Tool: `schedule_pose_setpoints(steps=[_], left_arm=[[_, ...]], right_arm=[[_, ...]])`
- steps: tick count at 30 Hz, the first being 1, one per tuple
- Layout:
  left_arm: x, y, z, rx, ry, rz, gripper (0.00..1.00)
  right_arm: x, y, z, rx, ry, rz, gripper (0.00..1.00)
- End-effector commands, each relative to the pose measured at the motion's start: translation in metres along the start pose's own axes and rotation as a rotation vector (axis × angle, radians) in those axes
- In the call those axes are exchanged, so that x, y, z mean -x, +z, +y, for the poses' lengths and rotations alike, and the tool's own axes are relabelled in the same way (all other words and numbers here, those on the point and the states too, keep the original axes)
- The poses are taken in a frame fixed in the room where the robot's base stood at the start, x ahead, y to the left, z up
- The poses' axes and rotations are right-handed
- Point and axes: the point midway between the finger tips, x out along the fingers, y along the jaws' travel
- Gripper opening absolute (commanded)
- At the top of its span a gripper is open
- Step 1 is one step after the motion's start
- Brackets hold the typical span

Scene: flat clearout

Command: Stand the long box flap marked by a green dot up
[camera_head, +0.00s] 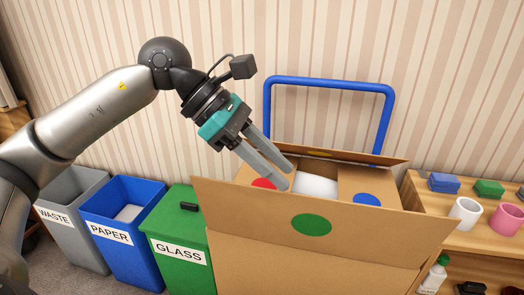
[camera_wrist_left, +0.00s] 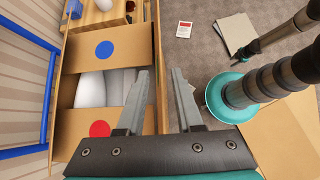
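The cardboard box (camera_head: 300,262) has a long near flap (camera_head: 240,208) with a green dot (camera_head: 312,225). This flap is raised, and in the head view it seems to lean slightly outward. In the left wrist view a thin cardboard edge (camera_wrist_left: 160,60), seemingly this flap, shows in line with the gap between my fingers. My left gripper (camera_head: 287,178) is open at the flap's top edge, near the red dot; it also shows in the left wrist view (camera_wrist_left: 160,72). I cannot tell whether the fingers touch the flap.
Short flaps with a red dot (camera_wrist_left: 100,129) and a blue dot (camera_wrist_left: 104,49) lie folded in, with a white object (camera_wrist_left: 90,90) between them. A blue handle (camera_head: 330,82) rises behind. Green (camera_head: 178,232) and blue (camera_head: 125,215) bins stand left; a wooden shelf (camera_head: 440,229) stands right.

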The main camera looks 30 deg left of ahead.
Motion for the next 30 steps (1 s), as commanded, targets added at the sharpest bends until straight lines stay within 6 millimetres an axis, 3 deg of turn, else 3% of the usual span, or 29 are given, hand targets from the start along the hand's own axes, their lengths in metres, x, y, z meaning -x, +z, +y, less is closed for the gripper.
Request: schedule_pose_setpoints(steps=[7,25,30], left_arm=[[0.028,-0.004,0.0,0.002,0.0,-0.002,0.35],[0.031,-0.003,-0.001,0.0,-0.001,-0.004,0.35],[0.045,0.011,0.001,0.0,-0.001,-0.004,0.35]], right_arm=[[-0.005,0.0,0.001,0.006,0.002,-0.008,0.5],[-0.004,0.0,0.001,0.007,0.002,-0.009,0.5],[0.009,-0.006,0.002,0.01,0.003,-0.033,0.5]])
